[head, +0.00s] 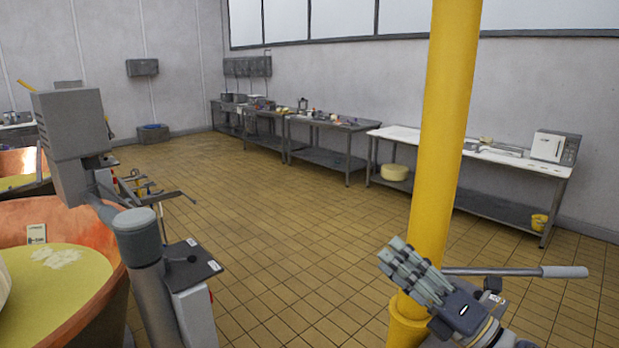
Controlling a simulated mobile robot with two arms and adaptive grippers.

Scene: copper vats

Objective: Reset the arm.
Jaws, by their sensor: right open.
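My right gripper (402,262) is at the lower right, with its fingers pointing up and to the left. It is open and I see nothing between the fingers. It shows in front of the lower part of a yellow column (437,165). I cannot tell whether it touches the column. My left gripper is not in view.
A copper vat (90,285) with yellowish contents and a grey machine (68,125) stand at the left. A grey bar (520,271) runs just right of my gripper. Steel tables (330,125) and a white-topped table (400,134) line the far wall. The tiled floor (270,215) between is clear.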

